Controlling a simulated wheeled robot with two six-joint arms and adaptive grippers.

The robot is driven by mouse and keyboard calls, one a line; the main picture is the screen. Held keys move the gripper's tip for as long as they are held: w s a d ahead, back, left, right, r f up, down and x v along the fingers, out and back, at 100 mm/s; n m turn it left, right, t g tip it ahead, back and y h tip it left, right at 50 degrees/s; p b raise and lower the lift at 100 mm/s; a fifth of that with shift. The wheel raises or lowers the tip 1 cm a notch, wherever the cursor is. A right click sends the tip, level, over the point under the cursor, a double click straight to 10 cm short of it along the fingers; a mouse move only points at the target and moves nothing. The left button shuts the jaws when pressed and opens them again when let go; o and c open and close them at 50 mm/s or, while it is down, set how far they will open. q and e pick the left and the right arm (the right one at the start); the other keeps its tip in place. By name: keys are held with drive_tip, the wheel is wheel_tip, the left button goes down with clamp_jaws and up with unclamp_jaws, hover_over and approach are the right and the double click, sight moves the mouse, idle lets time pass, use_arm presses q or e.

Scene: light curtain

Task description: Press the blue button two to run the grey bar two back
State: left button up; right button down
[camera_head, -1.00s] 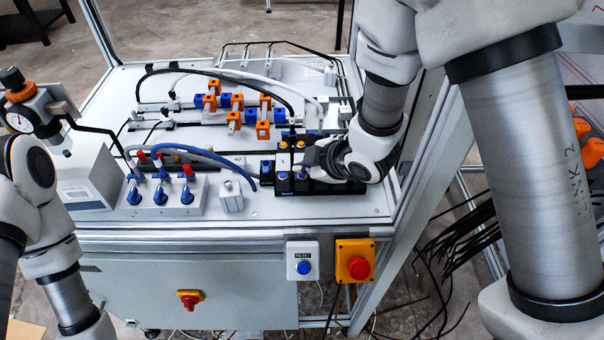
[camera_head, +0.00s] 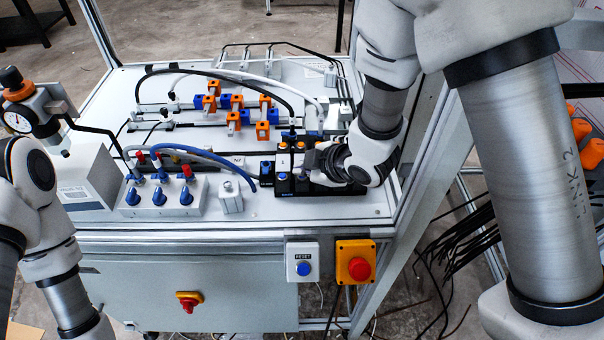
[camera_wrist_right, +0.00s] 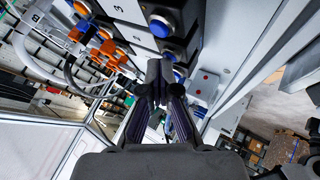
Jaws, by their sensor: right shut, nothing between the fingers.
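The black button panel (camera_head: 290,192) stands at the right front of the bench, with orange buttons behind blue ones. The left blue button (camera_head: 283,176) is clear of my gripper. My right gripper (camera_head: 308,168) is shut and empty, its tips at the second column's blue button. In the wrist view the shut fingertips (camera_wrist_right: 161,70) lie close to a blue button (camera_wrist_right: 169,54); I cannot tell whether they touch. Another blue button (camera_wrist_right: 160,26) is beside the label 3. Grey bars (camera_head: 185,124) run across the bench among orange and blue blocks; which is bar two is unclear. My left gripper is out of view.
A grey box with several blue knobs (camera_head: 159,198) stands left of the panel, with hoses behind it. A reset box (camera_head: 302,261) and a red stop button (camera_head: 359,268) hang on the front. A frame post (camera_head: 425,170) rises close to my right arm.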

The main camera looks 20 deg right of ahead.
idle(0.3)
drive_tip(key=shift+r+p, duration=0.75)
drive_tip(key=shift+r, duration=0.1)
wheel_tip(320, 180, up, 5)
drive_tip(key=p, duration=0.4)
drive_tip(key=shift+f, duration=0.2)
idle(0.4)
